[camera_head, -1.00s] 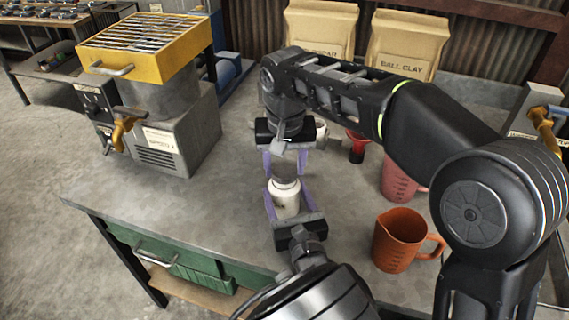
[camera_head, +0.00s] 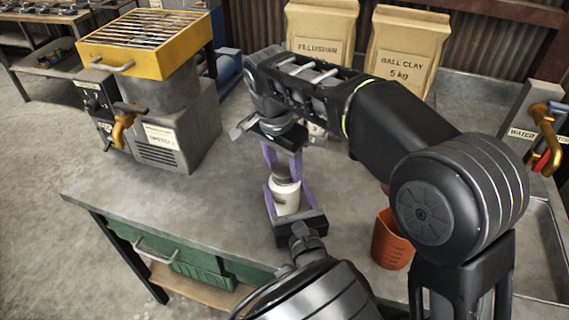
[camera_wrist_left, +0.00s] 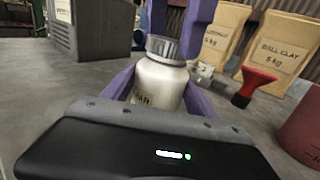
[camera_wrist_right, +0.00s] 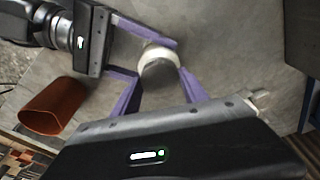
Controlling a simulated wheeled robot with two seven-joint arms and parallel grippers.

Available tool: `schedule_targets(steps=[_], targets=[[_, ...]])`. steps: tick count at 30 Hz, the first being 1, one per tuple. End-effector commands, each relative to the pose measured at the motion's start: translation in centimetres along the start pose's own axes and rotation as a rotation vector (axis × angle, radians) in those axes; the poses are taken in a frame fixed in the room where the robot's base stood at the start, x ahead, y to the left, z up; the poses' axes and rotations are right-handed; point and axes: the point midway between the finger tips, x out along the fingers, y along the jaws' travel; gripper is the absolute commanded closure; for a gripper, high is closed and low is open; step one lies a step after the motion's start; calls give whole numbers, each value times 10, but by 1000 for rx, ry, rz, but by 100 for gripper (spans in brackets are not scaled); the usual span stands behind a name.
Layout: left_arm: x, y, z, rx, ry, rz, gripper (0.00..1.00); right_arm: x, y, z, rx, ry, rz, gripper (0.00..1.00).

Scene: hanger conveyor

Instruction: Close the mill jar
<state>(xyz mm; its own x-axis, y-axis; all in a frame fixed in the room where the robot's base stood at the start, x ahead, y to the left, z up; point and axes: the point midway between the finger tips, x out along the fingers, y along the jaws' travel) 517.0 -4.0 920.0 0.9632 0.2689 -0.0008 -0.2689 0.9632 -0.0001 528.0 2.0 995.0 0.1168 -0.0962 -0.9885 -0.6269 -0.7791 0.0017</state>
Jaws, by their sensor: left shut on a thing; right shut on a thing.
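The white mill jar (camera_head: 287,199) stands upright on the grey bench. My left gripper (camera_head: 284,193) is shut on its body, one purple finger on each side. The jar and its label also show in the left wrist view (camera_wrist_left: 160,82). The grey lid (camera_wrist_left: 163,47) is at the jar's mouth and looks about level. My right gripper (camera_head: 283,160) is above the jar, its fingers pointing down and shut on the lid. In the right wrist view the dark lid top (camera_wrist_right: 159,73) is between the fingertips. Whether the lid is tight cannot be told.
A machine with a yellow grated tray (camera_head: 146,50) stands left. The bench's left front is clear.

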Motion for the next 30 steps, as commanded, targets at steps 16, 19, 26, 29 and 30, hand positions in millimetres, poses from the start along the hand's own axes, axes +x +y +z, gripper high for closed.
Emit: schedule_targets(steps=[16, 19, 26, 29, 30], targets=[[0, 0, 0, 1, 1, 0, 100, 0, -2, -1, 657, 1, 98, 94], [0, 0, 0, 1, 1, 0, 100, 0, -2, -1, 656, 1, 97, 45], [0, 0, 0, 1, 1, 0, 100, 0, -2, -1, 654, 1, 98, 27], [0, 0, 0, 1, 1, 0, 100, 0, -2, -1, 654, 0, 98, 27], [0, 0, 0, 1, 1, 0, 100, 0, -2, -1, 654, 0, 98, 27]])
